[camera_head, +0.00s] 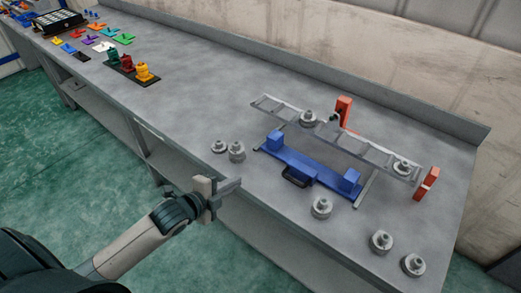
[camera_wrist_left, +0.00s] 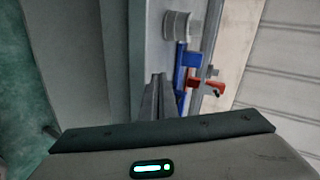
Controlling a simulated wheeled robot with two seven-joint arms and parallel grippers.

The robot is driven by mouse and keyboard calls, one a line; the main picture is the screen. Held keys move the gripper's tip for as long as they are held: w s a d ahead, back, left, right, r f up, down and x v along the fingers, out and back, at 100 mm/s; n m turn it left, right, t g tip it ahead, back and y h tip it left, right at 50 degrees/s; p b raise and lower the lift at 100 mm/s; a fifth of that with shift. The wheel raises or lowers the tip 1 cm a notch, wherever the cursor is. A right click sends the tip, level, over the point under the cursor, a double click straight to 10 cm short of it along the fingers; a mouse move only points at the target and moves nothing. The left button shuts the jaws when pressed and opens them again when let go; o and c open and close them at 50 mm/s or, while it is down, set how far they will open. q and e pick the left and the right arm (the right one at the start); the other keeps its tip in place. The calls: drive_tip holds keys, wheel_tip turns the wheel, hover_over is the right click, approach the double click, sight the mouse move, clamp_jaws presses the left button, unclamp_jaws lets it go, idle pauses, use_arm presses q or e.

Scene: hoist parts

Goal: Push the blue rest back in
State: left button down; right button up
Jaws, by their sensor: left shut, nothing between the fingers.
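The blue rest (camera_head: 306,165) is a long blue bar with a raised block near each end and a black handle (camera_head: 297,177) on its front side. It sits on rails on the grey bench, in front of a grey ladder-like frame (camera_head: 345,137). In the left wrist view the blue rest (camera_wrist_left: 181,75) shows beyond the fingers. My left gripper (camera_head: 236,184) is shut and empty at the bench's front edge, left of the handle and apart from it. It also shows in the left wrist view (camera_wrist_left: 158,85). My right gripper is in neither view.
Grey round parts (camera_head: 236,152) stand left of the rest, with more (camera_head: 321,208) in front and to the right. Orange-red uprights (camera_head: 344,112) stand by the frame. Coloured parts (camera_head: 142,71) stand farther left. The bench (camera_head: 205,95) between is clear.

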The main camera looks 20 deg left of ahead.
sight(267, 146)
use_arm(q)
drive_tip(key=w+r+m, duration=0.1)
drive_tip(key=w+a+r+m+t, duration=0.1)
drive_tip(key=w+r, duration=0.1)
drive_tip(key=shift+a+r+m+h, duration=0.15)
drive_tip(key=shift+m+h, duration=0.25)
drive_tip(key=shift+w, duration=0.1)
drive_tip(key=p+x, duration=0.1)
drive_tip(key=x, duration=0.3)
drive_tip(key=p+x, duration=0.1)
drive_tip(key=x, duration=0.4)
drive_tip(key=r+p+x, duration=0.1)
drive_tip(key=x, duration=0.3)
drive_tip(key=shift+w+p, duration=0.4)
drive_tip(key=shift+w, duration=0.15)
